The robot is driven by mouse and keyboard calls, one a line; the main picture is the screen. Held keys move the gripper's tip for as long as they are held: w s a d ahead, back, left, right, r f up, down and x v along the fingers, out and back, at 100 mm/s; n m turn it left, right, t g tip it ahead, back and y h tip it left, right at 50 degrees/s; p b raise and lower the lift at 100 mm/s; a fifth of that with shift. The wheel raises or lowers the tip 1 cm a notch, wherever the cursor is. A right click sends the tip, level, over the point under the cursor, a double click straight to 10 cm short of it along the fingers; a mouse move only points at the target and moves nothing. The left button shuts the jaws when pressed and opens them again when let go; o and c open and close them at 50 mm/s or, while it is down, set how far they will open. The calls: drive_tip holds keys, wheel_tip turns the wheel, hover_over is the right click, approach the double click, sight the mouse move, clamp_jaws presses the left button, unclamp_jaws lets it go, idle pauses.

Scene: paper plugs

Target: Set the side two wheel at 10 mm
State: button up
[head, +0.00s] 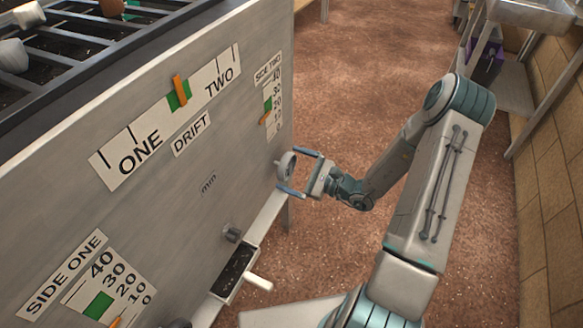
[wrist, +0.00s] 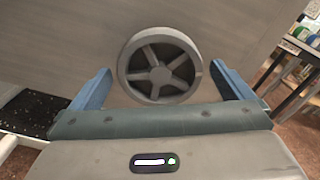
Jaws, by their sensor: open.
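The side two wheel is a grey spoked handwheel (head: 287,165) on the right end of the machine's grey panel. In the wrist view its face (wrist: 160,75) shows between my finger tips. My gripper (head: 299,172) is open, with one blue finger on each side of the wheel; I see gaps and no clear contact. It also shows in the wrist view (wrist: 159,75). The side two scale (head: 272,100) runs from 40 at the top to 0 at the bottom, with a green band. Its orange pointer (head: 265,118) sits low, near the 10; the exact reading is too small to tell.
The drift scale (head: 165,115) and the side one scale (head: 100,285) share the panel. A metal bench (head: 515,95) stands at the right. The brown floor between is clear.

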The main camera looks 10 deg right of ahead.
sight(291, 168)
drive_tip(key=shift+d, duration=0.1)
drive_tip(key=shift+v, duration=1.9)
